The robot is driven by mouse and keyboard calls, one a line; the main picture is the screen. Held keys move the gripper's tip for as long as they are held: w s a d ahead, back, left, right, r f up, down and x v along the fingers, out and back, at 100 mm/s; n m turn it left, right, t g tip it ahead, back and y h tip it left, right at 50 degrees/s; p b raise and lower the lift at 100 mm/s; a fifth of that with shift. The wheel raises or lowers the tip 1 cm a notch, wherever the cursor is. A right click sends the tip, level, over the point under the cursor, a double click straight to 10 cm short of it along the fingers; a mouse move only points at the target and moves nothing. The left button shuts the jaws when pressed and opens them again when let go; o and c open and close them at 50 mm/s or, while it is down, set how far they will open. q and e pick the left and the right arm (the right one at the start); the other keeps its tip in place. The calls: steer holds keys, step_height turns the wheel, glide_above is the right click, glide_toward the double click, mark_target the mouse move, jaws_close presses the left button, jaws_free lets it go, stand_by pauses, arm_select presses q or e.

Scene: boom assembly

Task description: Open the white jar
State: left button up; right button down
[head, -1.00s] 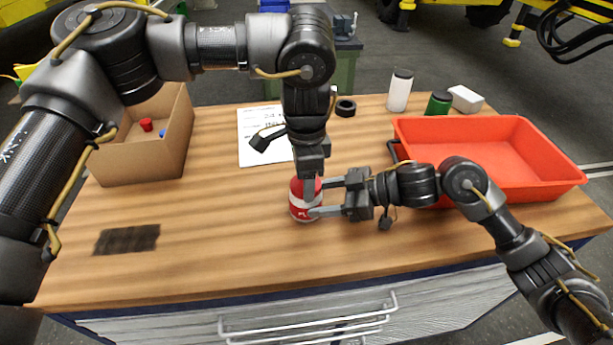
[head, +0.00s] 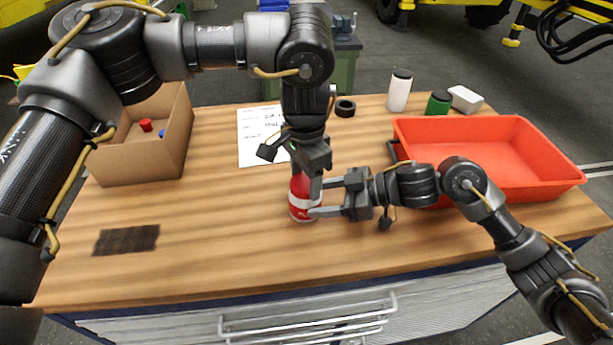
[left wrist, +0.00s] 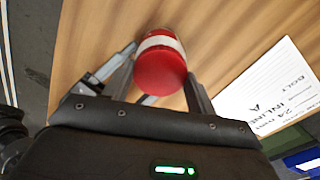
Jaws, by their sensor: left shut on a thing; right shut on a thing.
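A red jar (head: 304,206) with a white band stands upright on the table, its upper part mostly hidden by my left gripper in the head view. In the left wrist view its round red lid (left wrist: 160,73) sits between my left fingers. My left gripper (head: 307,178) points down from above and is shut on the red lid. My right gripper (head: 321,198) comes in from the right and is shut on the red jar's body. A white jar (head: 399,93) with a dark lid stands at the back right, apart from both grippers.
An orange-red tray (head: 548,186) fills the right side. A green jar (head: 438,103) and white box (head: 466,98) stand behind it. A cardboard box (head: 150,160), a paper sheet (head: 252,150), a black ring (head: 345,108) and a dark mat (head: 126,240) lie around. The front middle is clear.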

mark_target(305, 182)
arm_select(q)
steer(key=shift+r, duration=0.15)
steer(key=shift+r, duration=0.9)
steer(key=shift+r, duration=0.1)
steer(key=shift+r, duration=1.9)
arm_select(e)
steer(key=shift+c, duration=1.6)
jaws_free()
steer(key=shift+d, duration=0.1)
